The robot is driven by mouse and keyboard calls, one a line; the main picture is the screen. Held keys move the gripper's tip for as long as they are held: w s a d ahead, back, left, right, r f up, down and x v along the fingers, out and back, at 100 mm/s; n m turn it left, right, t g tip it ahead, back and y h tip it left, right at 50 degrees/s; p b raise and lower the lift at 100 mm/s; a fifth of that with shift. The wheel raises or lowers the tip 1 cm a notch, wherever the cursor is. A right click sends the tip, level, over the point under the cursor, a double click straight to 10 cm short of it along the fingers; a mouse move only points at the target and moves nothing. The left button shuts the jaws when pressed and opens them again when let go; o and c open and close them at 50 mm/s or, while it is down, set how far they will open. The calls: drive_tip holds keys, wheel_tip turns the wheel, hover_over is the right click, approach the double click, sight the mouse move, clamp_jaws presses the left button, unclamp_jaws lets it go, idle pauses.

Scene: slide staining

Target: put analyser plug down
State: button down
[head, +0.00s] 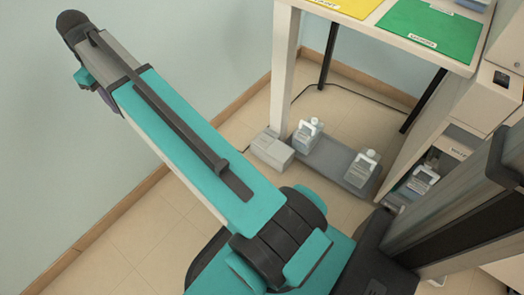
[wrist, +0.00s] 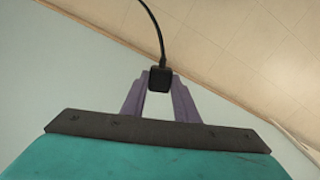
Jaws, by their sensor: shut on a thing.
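The analyser plug (wrist: 159,76) is a small black block with a black cable (wrist: 158,30) rising from it to the top edge in the wrist view. My gripper (wrist: 160,84) has purple fingers shut on the plug, one on each side. The plug is held at the fingertips, with the wall and tiled floor behind it. In the head view, my raised arm reaches to the upper left, and only a sliver of the purple fingers shows. The plug cannot be made out there.
A white table (head: 443,52) bears a yellow mat (head: 345,6) and a green mat (head: 425,28). A thin dark cable (head: 365,92) lies on the floor. Open tiles (head: 140,225) lie at left.

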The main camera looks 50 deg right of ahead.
drive_tip(key=s+d+f+m+p, duration=0.1)
drive_tip(key=s+d+f+m, duration=0.45)
drive_tip(key=d+f, duration=0.65)
drive_tip(key=s+d+f+m+p, duration=0.1)
drive_tip(key=s+d+f+m, duration=0.5)
drive_tip(key=d+f, duration=0.5)
drive_tip(key=s+d+f+m, duration=0.2)
drive_tip(key=s+f, duration=0.4)
drive_tip(key=s, duration=0.3)
drive_tip(key=s+d+f+m+p, duration=0.1)
drive_tip(key=s+d+f+m, duration=0.2)
drive_tip(key=s, duration=0.6)
drive_tip(key=s+d+f+m, duration=0.2)
drive_tip(key=s+f+m, duration=0.3)
drive_tip(key=s+f, duration=0.5)
drive_tip(key=shift+d+p, duration=0.25)
drive_tip(key=shift+p, duration=0.05)
drive_tip(key=shift+d+f+m+b, duration=0.1)
drive_tip(key=shift+f+m+b, duration=0.05)
drive_tip(key=shift+m+b, duration=0.15)
